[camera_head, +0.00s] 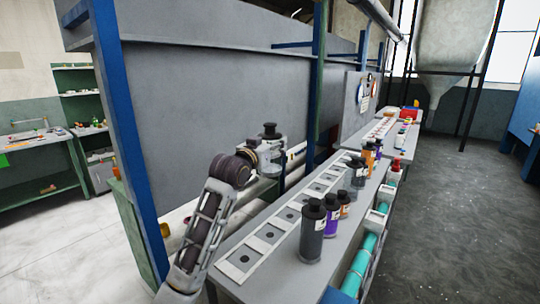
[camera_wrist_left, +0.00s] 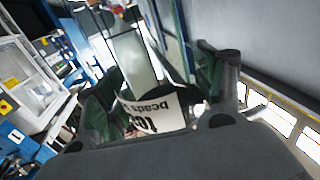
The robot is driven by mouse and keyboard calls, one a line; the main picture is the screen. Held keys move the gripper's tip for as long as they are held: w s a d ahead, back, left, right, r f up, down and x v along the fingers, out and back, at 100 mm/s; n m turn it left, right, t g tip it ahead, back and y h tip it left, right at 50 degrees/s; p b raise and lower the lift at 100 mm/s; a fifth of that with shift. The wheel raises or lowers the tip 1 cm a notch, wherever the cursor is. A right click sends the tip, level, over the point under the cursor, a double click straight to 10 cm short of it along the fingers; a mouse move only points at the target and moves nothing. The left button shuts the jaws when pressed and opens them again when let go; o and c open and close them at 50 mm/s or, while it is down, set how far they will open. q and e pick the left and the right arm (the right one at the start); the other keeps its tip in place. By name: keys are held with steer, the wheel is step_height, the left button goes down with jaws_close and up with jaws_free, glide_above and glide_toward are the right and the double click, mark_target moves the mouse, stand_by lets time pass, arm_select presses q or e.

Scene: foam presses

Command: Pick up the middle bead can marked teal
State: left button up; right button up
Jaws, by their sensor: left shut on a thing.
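My left gripper (camera_head: 257,160) is shut on a grey can with a dark cap (camera_head: 271,145). It holds the can up, roughly upright, in front of the grey wall panel and above the bench's back side. I cannot make out a teal mark. My right gripper is in neither view.
A long grey bench (camera_head: 262,280) carries a pale strip with dark squares (camera_head: 270,236). A teal tube (camera_head: 366,262) runs below.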

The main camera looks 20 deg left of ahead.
arm_select(q)
steer(key=shift+r, duration=0.6)
